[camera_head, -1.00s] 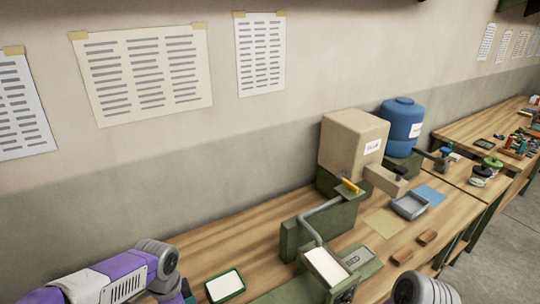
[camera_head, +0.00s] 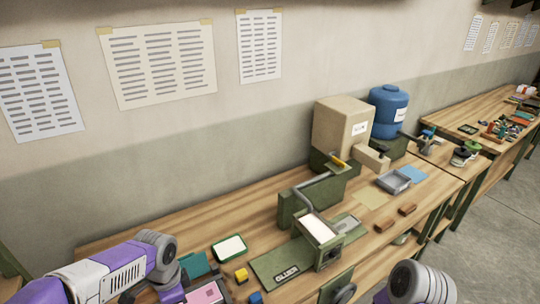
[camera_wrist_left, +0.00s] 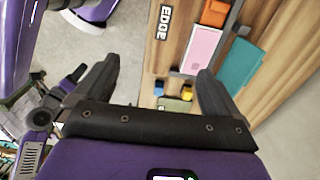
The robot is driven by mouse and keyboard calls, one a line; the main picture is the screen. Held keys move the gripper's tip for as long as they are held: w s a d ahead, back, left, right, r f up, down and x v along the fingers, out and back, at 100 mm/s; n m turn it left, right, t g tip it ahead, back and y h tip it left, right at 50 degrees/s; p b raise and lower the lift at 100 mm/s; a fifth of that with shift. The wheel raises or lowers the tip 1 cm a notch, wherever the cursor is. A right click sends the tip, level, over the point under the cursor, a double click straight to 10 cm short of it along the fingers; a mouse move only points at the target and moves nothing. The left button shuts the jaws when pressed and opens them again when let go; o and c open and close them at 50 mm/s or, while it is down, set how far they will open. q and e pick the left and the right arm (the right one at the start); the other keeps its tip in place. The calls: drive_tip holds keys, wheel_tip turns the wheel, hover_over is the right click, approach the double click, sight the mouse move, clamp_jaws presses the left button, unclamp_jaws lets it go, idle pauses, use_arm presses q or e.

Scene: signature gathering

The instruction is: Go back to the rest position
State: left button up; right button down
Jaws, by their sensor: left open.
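My left gripper (camera_wrist_left: 156,66) is open in the left wrist view, its two dark fingers wide apart with nothing between them. It is over the front edge of the wooden bench (camera_wrist_left: 175,52), with grey floor showing on the left. In the head view my purple and white left arm reaches in at the bottom left, and its fingers cannot be made out. Part of my right arm shows at the bottom right of the head view; its gripper is out of the frame.
A pink card (camera_wrist_left: 203,48) and a teal sheet (camera_wrist_left: 241,66) lie near my left gripper. A green press with a crank (camera_head: 318,228), a cardboard-coloured box (camera_head: 342,128), a blue barrel (camera_head: 388,112) and a grey tray (camera_head: 394,181) stand along the bench.

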use_arm(q)
drive_tip(key=d+f+n+h, duration=0.25)
drive_tip(key=d+f, duration=0.35)
drive_tip(key=f, duration=0.6)
drive_tip(key=s+d+f+n+h, duration=0.1)
drive_tip(key=s+d+f+n, duration=0.4)
drive_tip(key=f, duration=0.4)
drive_tip(key=s+d+f+n+h, duration=0.1)
drive_tip(key=s+d+f+n, duration=0.1)
drive_tip(key=s+f+n, duration=0.6)
wheel_tip(320, 180, down, 13)
drive_tip(key=w+m+b, duration=0.1)
drive_tip(key=w+b, duration=0.1)
drive_tip(key=b, duration=1)
drive_tip(key=shift+f+t, duration=0.15)
drive_tip(key=shift+t, duration=0.15)
use_arm(e)
wheel_tip(320, 180, down, 12)
